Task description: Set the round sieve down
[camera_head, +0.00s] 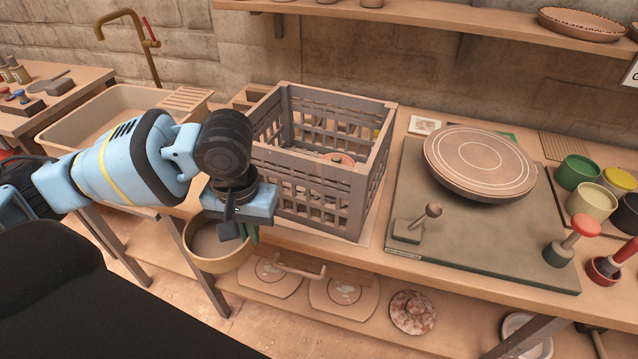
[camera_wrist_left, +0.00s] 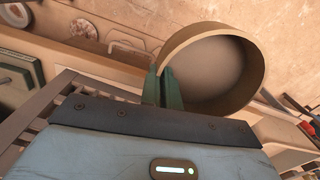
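The round sieve (camera_head: 205,262) is a shallow tan ring with a pale mesh. It hangs in front of the table's front edge, below the level of the tabletop in the picture. My left gripper (camera_head: 252,234) is shut on its rim, and the gripper body hides part of the sieve. In the left wrist view the green fingers (camera_wrist_left: 163,88) close on the near edge of the sieve (camera_wrist_left: 212,72), with the rest of the ring reaching out to the right. My right gripper is not in view.
A grey slatted crate (camera_head: 312,190) stands on the table right behind my left gripper. A green board (camera_head: 480,240) holds a round turntable (camera_head: 480,162). Paint pots (camera_head: 578,172) are at right. A sink (camera_head: 100,125) is at left. The lower shelf (camera_head: 375,330) holds boards and plates.

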